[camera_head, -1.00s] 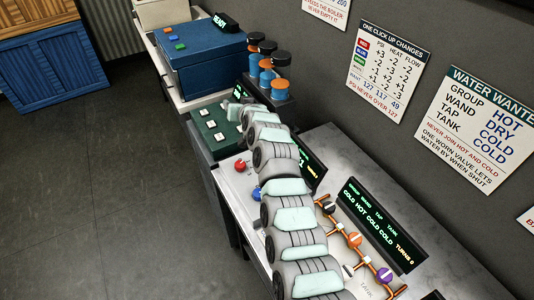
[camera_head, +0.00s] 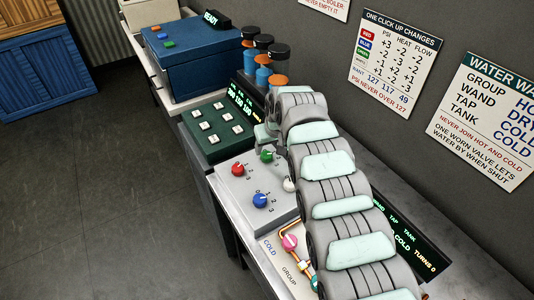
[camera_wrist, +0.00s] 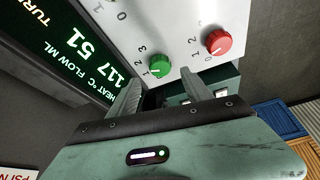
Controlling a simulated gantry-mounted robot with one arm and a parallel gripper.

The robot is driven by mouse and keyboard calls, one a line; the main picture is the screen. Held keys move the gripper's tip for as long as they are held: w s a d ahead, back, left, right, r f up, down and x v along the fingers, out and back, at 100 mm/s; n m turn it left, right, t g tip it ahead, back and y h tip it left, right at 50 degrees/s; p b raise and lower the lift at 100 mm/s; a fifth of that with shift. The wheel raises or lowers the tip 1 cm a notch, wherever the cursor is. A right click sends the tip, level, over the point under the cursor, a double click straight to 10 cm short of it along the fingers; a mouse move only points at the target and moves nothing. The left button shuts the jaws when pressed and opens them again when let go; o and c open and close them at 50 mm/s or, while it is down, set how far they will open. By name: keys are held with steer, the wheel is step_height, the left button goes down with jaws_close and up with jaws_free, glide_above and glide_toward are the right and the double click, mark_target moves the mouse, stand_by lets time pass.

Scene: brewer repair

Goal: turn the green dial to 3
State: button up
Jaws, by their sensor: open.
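The green dial (camera_head: 267,154) is on the top of a light grey panel (camera_head: 236,194). In the wrist view the green dial (camera_wrist: 160,65) has the digits 1, 2 and 3 beside it, and its pale mark seems to lie near the 1, though it is too small to be sure. My gripper (camera_wrist: 161,78) is open, with its two fingers on either side below the dial in that view and nothing between them. Whether a finger touches the dial cannot be told. In the head view my arm hides much of the gripper.
A red dial (camera_head: 238,169), a blue dial (camera_head: 260,200) and a white dial (camera_head: 289,185) share the panel. A green button box (camera_head: 217,128) is behind it. Blue-and-orange canisters (camera_head: 264,68) stand nearby. Copper pipes with a pink knob (camera_head: 290,241) are in front.

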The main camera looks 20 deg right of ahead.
mark_target(267, 154)
steer(key=shift+b+x, duration=0.6)
steer(key=shift+x, duration=2.2)
jaws_close()
